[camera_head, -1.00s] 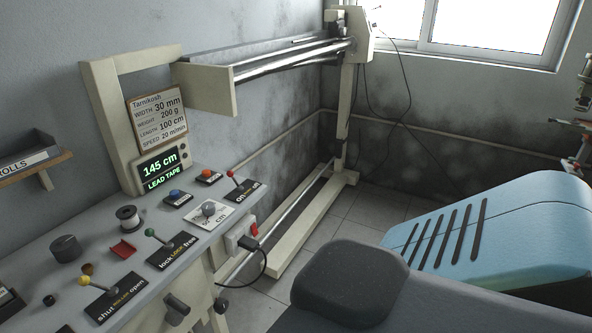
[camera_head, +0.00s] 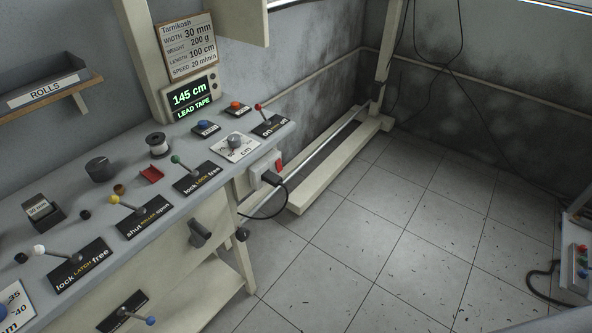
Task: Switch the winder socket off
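The socket (camera_head: 257,169) is a pale box on the right end of the control bench, below the bench top. A red switch (camera_head: 279,162) sits on its right side. A black plug (camera_head: 271,179) is in its front, with a black cable looping down and left. I cannot tell from this view which way the switch is set. Neither of my grippers is in view.
The bench top (camera_head: 135,185) carries labelled levers, including a red-tipped lever (camera_head: 264,116) above the socket. A display (camera_head: 191,98) reads 145 cm, LEAD TAPE. A pale floor rail (camera_head: 330,170) runs behind.

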